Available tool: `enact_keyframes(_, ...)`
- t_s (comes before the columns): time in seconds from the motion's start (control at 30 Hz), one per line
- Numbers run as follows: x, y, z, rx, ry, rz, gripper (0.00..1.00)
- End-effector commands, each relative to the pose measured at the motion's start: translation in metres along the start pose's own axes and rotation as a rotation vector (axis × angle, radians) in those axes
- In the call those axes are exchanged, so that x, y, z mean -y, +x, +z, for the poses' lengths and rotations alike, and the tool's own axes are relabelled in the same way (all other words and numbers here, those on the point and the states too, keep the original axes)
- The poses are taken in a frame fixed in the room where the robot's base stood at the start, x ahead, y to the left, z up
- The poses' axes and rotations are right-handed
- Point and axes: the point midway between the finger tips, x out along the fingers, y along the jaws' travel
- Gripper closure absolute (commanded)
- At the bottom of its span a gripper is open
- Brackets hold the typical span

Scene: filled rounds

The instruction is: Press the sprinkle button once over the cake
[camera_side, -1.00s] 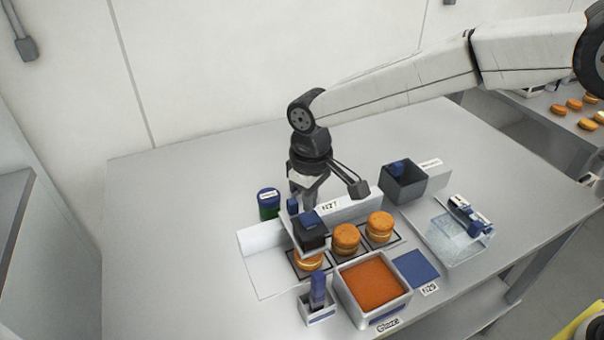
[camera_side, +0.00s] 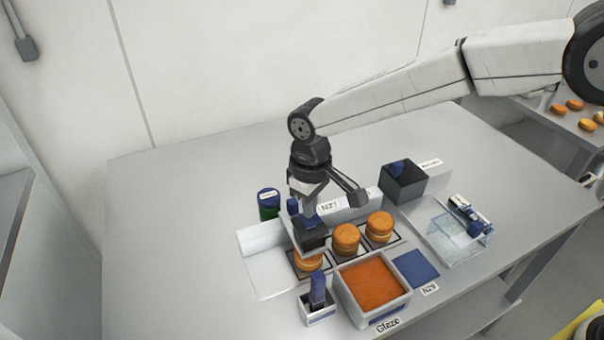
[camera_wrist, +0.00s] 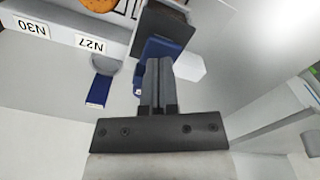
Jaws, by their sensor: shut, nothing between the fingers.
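A dark sprinkle box (camera_side: 313,236) stands over the left one of three orange round cakes (camera_side: 308,264), partly covering it. My gripper (camera_side: 309,211) is shut and empty, pointing down at the top of this box. The blue button on the box is mostly hidden behind my fingers in the side view. In the wrist view my shut fingertips (camera_wrist: 159,62) lie over the blue button (camera_wrist: 160,47) beside the dark box. I cannot tell whether they touch it. The middle cake (camera_side: 346,239) and right cake (camera_side: 380,226) are uncovered.
A glaze tray (camera_side: 407,300) with orange filling stands in front. A blue pad (camera_side: 415,268), a clear box (camera_side: 470,245) and a dark bin (camera_side: 404,185) are to the right. A green jar with blue lid (camera_side: 268,204) stands behind left. The table's left is clear.

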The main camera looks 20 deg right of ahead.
Motion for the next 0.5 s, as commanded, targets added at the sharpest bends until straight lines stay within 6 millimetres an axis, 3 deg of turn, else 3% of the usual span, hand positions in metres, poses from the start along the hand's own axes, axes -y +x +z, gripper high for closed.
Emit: enact_keyframes(0.5, 0.000, 0.013, 0.000, 0.001, 0.000, 0.000, 1.00)
